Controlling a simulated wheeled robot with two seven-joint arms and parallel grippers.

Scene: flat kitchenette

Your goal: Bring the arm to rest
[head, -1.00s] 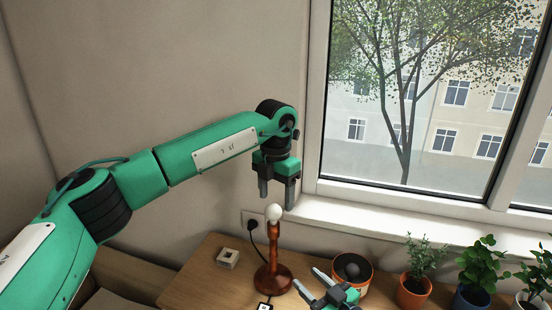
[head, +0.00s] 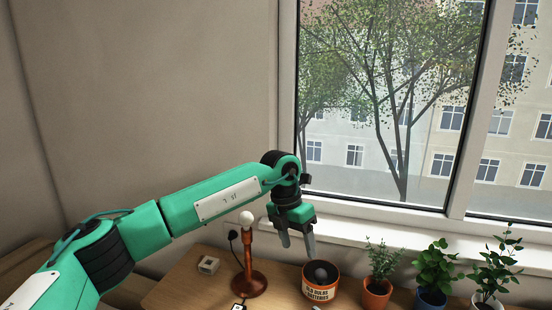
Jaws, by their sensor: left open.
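My left arm (head: 210,203) comes in from the left in the head view. Its gripper (head: 298,248) points down, open and empty. It hangs to the right of a wooden lamp (head: 249,280) and, in the picture, just above the left side of an orange bin (head: 334,291). The lamp stands upright and carries a white bulb (head: 246,218). The bin is labelled for old bulbs and batteries, and a dark grey round bulb (head: 321,273) shows in it. My right gripper is not in view.
Several potted plants (head: 378,266) stand right of the bin, below the window sill (head: 375,238). A small white box (head: 208,264) lies left of the lamp, with a wall socket (head: 233,237) behind. The table (head: 190,285) is mostly clear at left.

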